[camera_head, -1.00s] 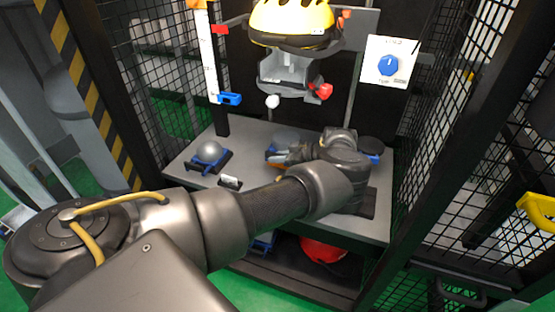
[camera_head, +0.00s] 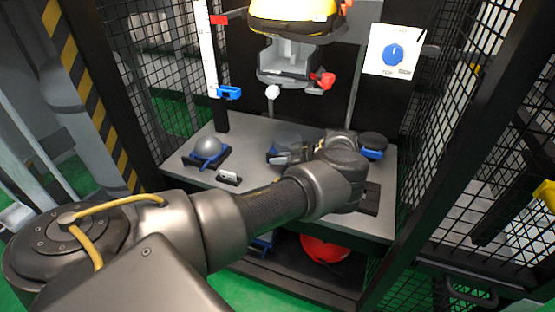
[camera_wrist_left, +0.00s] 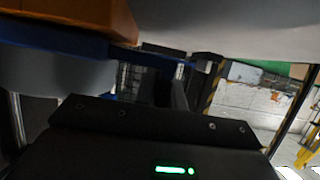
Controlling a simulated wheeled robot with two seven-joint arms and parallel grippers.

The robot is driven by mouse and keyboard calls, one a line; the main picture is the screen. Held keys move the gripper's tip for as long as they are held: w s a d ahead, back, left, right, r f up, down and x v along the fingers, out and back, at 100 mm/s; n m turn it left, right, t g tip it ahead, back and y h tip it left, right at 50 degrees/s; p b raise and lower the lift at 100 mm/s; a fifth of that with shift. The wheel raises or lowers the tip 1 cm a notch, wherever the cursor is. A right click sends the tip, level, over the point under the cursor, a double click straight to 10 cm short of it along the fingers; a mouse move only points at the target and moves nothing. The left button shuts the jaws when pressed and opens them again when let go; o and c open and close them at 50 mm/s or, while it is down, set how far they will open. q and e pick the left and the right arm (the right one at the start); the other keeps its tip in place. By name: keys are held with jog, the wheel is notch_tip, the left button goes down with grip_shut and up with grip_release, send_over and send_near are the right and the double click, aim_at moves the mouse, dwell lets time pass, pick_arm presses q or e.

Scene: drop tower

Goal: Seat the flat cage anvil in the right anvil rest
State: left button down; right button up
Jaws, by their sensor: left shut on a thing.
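A grey flat-topped anvil (camera_head: 287,139) with blue at its base stands mid-bench, the likely flat anvil. My left gripper (camera_head: 289,156) is at its front right, shut, apparently on its blue handle; the fingertips are mostly hidden. In the left wrist view the grey cylinder (camera_wrist_left: 55,75), a blue plate with a bar (camera_wrist_left: 150,60) and an orange block (camera_wrist_left: 70,15) show close by. A dark round disc (camera_head: 373,139) with a blue tab (camera_head: 373,154) is at the right. A black plate (camera_head: 371,198) lies front right, partly behind my arm; I cannot tell which is the right rest. My right gripper is out of view.
A dome anvil (camera_head: 208,146) sits in a blue holder at left. A small labelled block (camera_head: 228,177) lies in front. A yellow helmet (camera_head: 295,14) and its carrier (camera_head: 290,65) hang above the bench. Mesh cage walls (camera_head: 455,150) stand at both sides.

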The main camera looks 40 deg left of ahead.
pick_arm(q)
jog(key=shift+a+r, duration=0.1)
jog(key=shift+r, duration=0.1)
jog(key=c, duration=1.8)
grip_release()
jog(key=shift+f, duration=0.15)
jog(key=o, duration=0.3)
jog(key=shift+s, duration=0.1)
jog(key=shift+d+f, duration=0.15)
jog(key=shift+d, duration=0.1)
jog(key=v, duration=1)
jog(key=shift+w+d+r+b, duration=0.15)
jog(key=shift+w+r+b, duration=0.15)
jog(key=shift+b, duration=0.05)
